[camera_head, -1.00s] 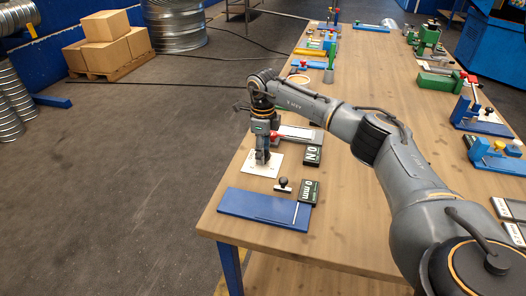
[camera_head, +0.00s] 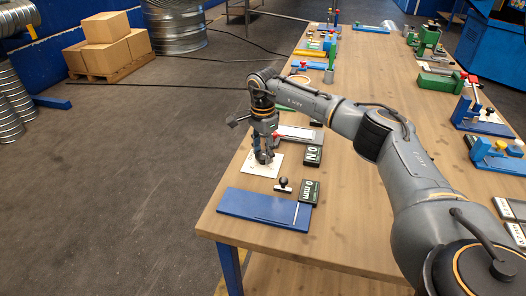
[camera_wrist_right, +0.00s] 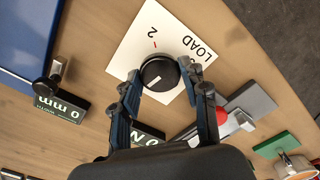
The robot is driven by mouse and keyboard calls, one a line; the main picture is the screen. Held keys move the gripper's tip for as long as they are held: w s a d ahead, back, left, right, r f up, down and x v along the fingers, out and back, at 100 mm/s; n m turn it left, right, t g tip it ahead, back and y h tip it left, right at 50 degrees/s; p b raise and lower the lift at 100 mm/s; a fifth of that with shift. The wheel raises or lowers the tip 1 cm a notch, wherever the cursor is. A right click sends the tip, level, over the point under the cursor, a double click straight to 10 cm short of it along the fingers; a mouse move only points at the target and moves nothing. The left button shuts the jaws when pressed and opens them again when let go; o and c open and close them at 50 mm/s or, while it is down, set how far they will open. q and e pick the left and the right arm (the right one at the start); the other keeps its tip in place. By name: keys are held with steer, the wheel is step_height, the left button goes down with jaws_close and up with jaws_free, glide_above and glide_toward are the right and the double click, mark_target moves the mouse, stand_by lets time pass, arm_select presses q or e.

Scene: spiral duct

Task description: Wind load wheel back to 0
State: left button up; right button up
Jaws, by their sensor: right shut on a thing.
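The load wheel is a round black knob (camera_wrist_right: 160,72) with a white line on its face, in the right wrist view. It sits on a white plate (camera_wrist_right: 175,42) marked LOAD, with a 2 and a small red tick. The line on the knob points to the lower left, away from the red tick. My right gripper (camera_wrist_right: 160,80) has its two fingers on opposite sides of the knob. In the head view the right gripper (camera_head: 263,157) points down over the white plate (camera_head: 248,162) and hides most of the knob. My left gripper is not in view.
A blue plate (camera_head: 255,208) with a small black knob (camera_head: 283,184) and a "0 mm" sign (camera_head: 309,192) lies in front. A red-knobbed grey device (camera_wrist_right: 245,110) is close by. Bare wood lies further right.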

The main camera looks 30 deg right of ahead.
steer(key=n, duration=0.4)
steer(key=shift+n, duration=0.3)
steer(key=n, duration=0.3)
steer(key=shift+n+b, duration=0.3)
steer(key=shift+n, duration=0.1)
steer(key=n, duration=0.4)
steer(key=shift+n, duration=2.1)
steer(key=o, duration=1.1)
steer(key=shift+o, duration=0.2)
